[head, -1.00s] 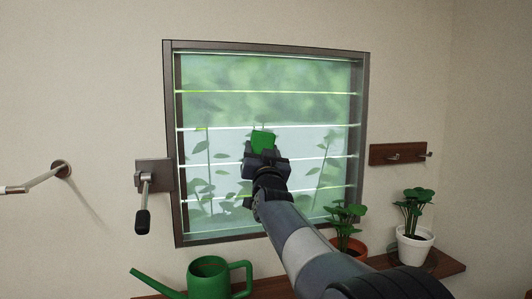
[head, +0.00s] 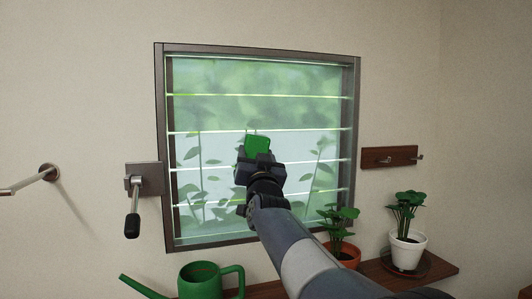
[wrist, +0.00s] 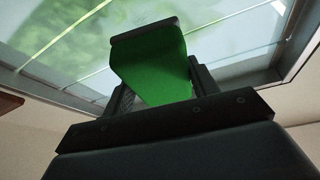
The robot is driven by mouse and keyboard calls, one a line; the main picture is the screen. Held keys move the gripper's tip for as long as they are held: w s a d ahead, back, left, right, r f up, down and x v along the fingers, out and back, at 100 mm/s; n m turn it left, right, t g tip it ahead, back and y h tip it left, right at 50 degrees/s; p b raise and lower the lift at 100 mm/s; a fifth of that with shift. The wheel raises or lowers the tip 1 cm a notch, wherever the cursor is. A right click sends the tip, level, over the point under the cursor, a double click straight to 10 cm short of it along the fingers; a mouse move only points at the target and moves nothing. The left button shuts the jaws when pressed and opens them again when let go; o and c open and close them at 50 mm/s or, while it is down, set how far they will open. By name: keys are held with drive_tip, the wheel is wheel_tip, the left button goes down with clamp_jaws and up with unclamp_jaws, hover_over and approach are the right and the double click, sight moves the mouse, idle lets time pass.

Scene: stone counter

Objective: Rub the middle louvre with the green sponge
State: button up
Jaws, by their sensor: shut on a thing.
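My gripper (head: 256,162) is shut on the green sponge (head: 257,144) and holds it up in front of the louvred window. The sponge also shows large between the two fingers in the wrist view (wrist: 152,65), with a dark strip along its far edge. The window has several glass louvres with bright edges. The middle louvre (head: 215,146) lies behind the sponge and gripper, which hide part of it. I cannot tell whether the sponge touches the glass.
A crank handle (head: 133,210) hangs left of the window frame (head: 162,150). Below are a green watering can (head: 202,282), a plant in a terracotta pot (head: 345,252) and one in a white pot (head: 407,250) on a wooden shelf (head: 440,268).

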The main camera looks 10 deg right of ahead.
drive_tip(key=w+p, duration=0.2)
drive_tip(key=w, duration=0.4)
drive_tip(key=shift+w+p, duration=0.25)
drive_tip(key=shift+p, duration=0.15)
drive_tip(key=shift+w+p, duration=0.55)
drive_tip(key=shift+w, duration=0.4)
idle(0.4)
drive_tip(key=d+b, duration=0.3)
drive_tip(key=d, duration=0.1)
idle(0.3)
drive_tip(key=shift+w, duration=0.1)
drive_tip(key=shift+a+p, duration=1.1)
drive_tip(key=shift+a, duration=0.85)
